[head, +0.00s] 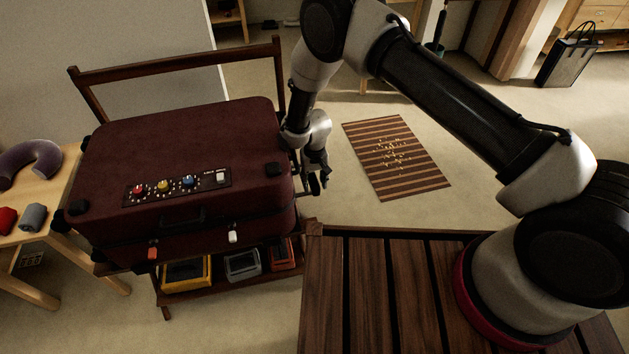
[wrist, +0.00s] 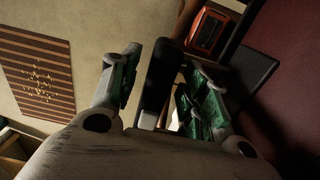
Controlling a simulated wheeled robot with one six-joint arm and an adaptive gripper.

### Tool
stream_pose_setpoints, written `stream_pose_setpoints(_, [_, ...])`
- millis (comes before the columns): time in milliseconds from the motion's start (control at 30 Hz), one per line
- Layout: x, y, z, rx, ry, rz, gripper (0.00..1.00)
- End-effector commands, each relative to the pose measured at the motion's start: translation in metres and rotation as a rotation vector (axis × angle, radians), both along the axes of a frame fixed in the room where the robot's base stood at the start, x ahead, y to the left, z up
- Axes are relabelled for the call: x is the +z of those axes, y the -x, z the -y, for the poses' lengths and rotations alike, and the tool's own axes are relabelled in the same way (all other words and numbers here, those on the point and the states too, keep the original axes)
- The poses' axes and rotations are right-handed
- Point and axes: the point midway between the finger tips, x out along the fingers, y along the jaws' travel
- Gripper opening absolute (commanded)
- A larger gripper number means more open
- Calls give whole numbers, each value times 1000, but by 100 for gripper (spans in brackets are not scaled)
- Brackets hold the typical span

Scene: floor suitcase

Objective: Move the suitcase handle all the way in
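The maroon suitcase (head: 180,150) lies flat on a wooden rack, with a dial panel on top and a small carry handle on its front. In the head view my gripper (head: 321,183) is low beside its right end. In the wrist view the suitcase (wrist: 292,75) is at the right. A black bar, apparently the pull-out handle (wrist: 160,80), runs between the green-padded fingers of my gripper (wrist: 165,95). The fingers stand apart, with a gap between the bar and the right finger. Contact with the left finger is unclear. In the head view my gripper mostly hides the handle.
A side table (head: 62,205) with a neck pillow (head: 32,163) stands left. Yellow, grey and orange items lie on the rack's lower shelf. A striped mat (head: 395,157) lies on the floor right of my gripper. The floor around the mat is clear.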

Motion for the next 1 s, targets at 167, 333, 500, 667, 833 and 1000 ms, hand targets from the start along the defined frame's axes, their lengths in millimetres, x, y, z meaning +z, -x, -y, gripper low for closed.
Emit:
stream_pose_setpoints(167, [0,0,0,0,0,0,46])
stream_pose_setpoints(333, [7,-1,0,0,0,1,46])
stream_pose_setpoints(500, [38,-1,-1,0,-3,3,46])
stream_pose_setpoints(667, [75,-1,-1,0,-3,3,46])
stream_pose_setpoints(833, [105,-1,-1,0,-2,2,46])
stream_pose_setpoints(1000, [119,0,0,0,0,1,46])
